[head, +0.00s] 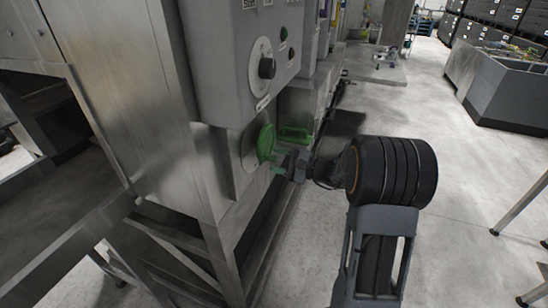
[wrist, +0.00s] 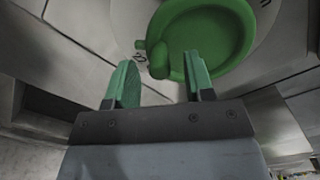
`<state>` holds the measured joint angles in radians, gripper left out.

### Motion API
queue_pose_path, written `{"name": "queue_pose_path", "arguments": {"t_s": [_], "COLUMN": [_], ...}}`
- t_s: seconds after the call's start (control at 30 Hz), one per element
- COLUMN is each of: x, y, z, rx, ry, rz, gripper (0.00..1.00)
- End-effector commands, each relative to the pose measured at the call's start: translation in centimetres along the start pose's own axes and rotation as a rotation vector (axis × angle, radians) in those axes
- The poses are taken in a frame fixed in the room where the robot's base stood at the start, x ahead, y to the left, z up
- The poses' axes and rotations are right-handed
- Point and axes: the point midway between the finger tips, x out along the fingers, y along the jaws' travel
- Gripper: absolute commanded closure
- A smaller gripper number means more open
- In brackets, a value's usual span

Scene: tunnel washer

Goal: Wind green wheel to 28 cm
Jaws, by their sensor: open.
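The green wheel (head: 266,142) is mounted on the side of the steel machine, on a pale round plate. In the wrist view the wheel (wrist: 222,32) fills the upper middle, and a stubby green knob (wrist: 160,66) points toward me. My gripper (head: 278,161) is open close in front of the wheel. Its green-padded fingers (wrist: 157,63) stand left and right of the knob in the picture; I cannot tell whether they touch it.
A grey control box (head: 245,60) with a black knob (head: 267,68) on a white dial hangs above the wheel. A steel frame (head: 170,245) runs below it. A grey bin (head: 510,90) stands at the far right. The floor (head: 465,180) to the right is mostly clear.

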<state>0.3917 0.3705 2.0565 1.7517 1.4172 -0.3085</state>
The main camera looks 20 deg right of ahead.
Motion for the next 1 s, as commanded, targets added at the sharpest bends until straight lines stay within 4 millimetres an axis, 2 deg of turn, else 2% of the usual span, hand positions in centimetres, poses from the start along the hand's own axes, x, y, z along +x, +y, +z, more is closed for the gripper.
{"name": "queue_pose_path", "arguments": {"t_s": [0.2, 0.53, 1.0], "x": [1.4, 1.6, 1.6], "y": [0.0, 0.0, 0.0], "z": [0.0, 0.0, 0.0], "rx": [-0.001, -0.001, 0.000], "ry": [0.000, 0.001, 0.000], "rz": [0.001, 0.001, 0.001], "gripper": [0.52, 0.52, 0.96]}}
